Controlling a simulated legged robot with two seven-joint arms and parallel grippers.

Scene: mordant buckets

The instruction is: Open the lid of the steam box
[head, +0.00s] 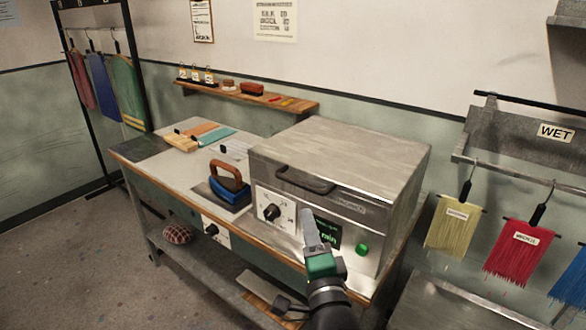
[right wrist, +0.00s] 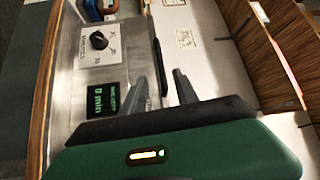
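The steam box (head: 335,165) is a grey metal box on the bench, with its lid (head: 340,150) down. A dark bar handle (head: 305,182) sits at the lid's front edge. My right gripper (head: 309,212) is in front of the box, its tips just below the handle in the picture. In the right wrist view the two fingers (right wrist: 160,78) are apart, and the dark handle (right wrist: 157,60) shows between them. I cannot tell whether they touch it. The front panel has a black dial (head: 271,212), a green-lettered display (head: 327,236) and a green button (head: 362,250). My left gripper is out of view.
A blue iron (head: 229,188) with a brown handle stands on the bench (head: 170,160) left of the box. Coloured cloths (head: 205,133) lie behind it. A wall shelf (head: 250,95) runs behind. Dyed skeins (head: 515,250) hang at the right, near the box.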

